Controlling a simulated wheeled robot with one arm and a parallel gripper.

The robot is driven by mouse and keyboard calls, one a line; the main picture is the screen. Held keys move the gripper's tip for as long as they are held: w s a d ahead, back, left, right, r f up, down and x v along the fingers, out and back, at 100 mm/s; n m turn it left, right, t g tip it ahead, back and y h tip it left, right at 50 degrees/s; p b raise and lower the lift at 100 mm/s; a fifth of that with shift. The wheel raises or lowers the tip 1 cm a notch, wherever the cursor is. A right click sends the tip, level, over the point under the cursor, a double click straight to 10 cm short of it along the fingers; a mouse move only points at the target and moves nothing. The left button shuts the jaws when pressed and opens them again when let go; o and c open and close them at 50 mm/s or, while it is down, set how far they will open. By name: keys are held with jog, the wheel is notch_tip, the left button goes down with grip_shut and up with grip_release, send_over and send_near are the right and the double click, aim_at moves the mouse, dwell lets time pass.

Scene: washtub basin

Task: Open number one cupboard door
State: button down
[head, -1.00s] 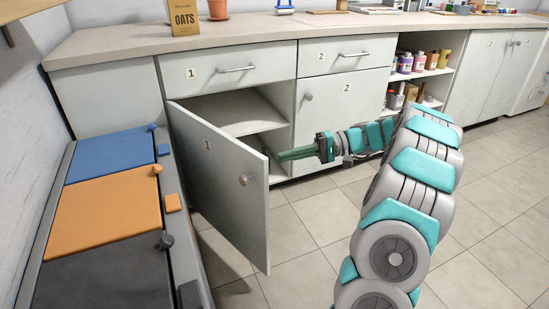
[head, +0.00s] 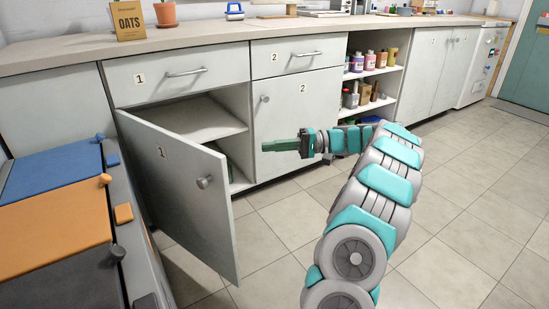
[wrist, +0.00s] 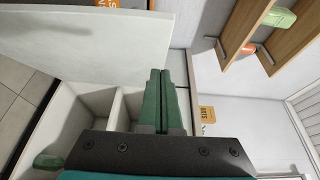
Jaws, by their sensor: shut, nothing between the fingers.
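The number one cupboard door (head: 185,205), a pale grey panel with a round knob (head: 204,182), stands swung out from the cabinet. Part of the cupboard's inside, with a shelf (head: 195,120), shows behind it. My gripper (head: 268,146) has green fingers pressed together and empty. In the head view it is right of the door's free edge, apart from it, in front of the number two door (head: 300,115). In the wrist view the shut fingers (wrist: 167,75) point over pale cabinet compartments; a pale panel at upper left cannot be identified for sure.
The number one drawer (head: 175,77) above is shut. A bench with blue, orange and dark lids (head: 55,205) stands close left of the door. An oats box (head: 129,22) is on the worktop. Open shelves with bottles (head: 372,75) are to the right. The tiled floor (head: 465,190) at right is clear.

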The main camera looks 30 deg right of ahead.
jog(key=w+a+b, duration=0.1)
jog(key=a+b, duration=0.1)
jog(key=a, duration=0.9)
jog(key=shift+w+a+b, duration=0.25)
jog(key=shift+b, duration=0.05)
jog(key=s+a+m+t+h+b, duration=0.1)
jog(key=s+a+b, duration=0.1)
jog(key=a, duration=0.3)
jog(key=s+a+m+t+h+b, duration=0.1)
jog(key=s+a+t+b, duration=0.1)
jog(key=a, duration=0.4)
jog(key=shift+m+t+b, duration=0.3)
jog(key=shift+b, duration=0.6)
jog(key=shift+d, duration=0.15)
